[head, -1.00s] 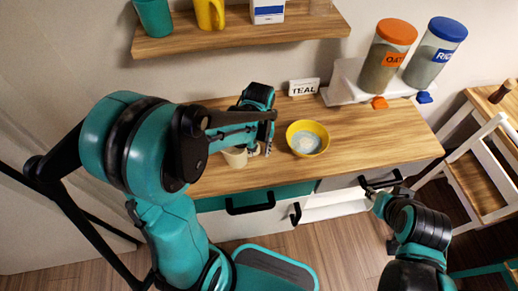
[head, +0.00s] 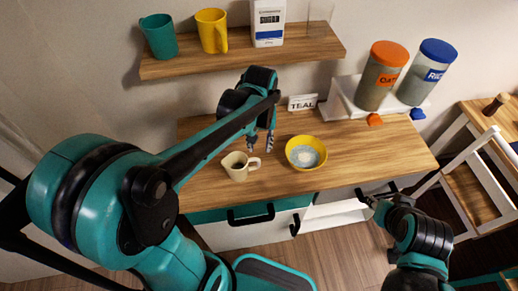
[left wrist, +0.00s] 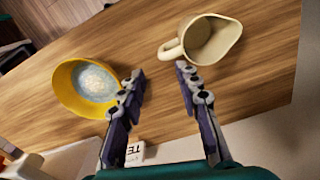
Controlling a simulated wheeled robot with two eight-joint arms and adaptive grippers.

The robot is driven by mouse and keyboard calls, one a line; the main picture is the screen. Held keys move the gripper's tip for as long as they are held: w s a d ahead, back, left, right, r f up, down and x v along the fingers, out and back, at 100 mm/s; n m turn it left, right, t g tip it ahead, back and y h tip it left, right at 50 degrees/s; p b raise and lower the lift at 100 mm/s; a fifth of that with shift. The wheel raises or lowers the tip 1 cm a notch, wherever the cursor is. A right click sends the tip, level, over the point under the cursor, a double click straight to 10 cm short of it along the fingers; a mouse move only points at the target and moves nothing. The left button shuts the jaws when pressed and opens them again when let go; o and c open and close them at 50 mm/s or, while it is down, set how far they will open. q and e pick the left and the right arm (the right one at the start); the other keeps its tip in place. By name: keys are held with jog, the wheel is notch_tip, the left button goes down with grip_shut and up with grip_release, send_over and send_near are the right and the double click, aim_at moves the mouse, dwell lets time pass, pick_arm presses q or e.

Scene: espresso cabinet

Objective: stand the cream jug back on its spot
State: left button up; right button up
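The cream jug (head: 237,165) stands upright on the wooden counter, left of the yellow bowl, with its handle toward the bowl. It also shows in the left wrist view (left wrist: 208,42), with its spout on the right and its handle near my fingers. My left gripper (head: 260,143) is open and empty, just behind the jug and apart from it. Its spread fingers (left wrist: 160,80) have only counter between them. My right gripper (head: 371,200) is low at the right, by the cabinet front near a dark handle; whether its fingers are closed is unclear.
The yellow bowl (head: 306,153) with pale contents stands right of the jug. A TEAL sign (head: 302,102) stands at the back. Two lidded canisters (head: 382,75) are at the back right. A shelf (head: 245,50) with cups and a carton hangs above. The counter's left part is clear.

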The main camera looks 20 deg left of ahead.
pick_arm(q)
jog(key=s+r+m+t, duration=0.4)
jog(key=s+t, duration=0.3)
jog(key=s, duration=0.1)
jog(key=shift+s+d+r, duration=0.15)
jog(key=shift+s+d, duration=0.2)
notch_tip(320, 180, down, 3)
jog(key=b, duration=0.3)
dwell(0.9)
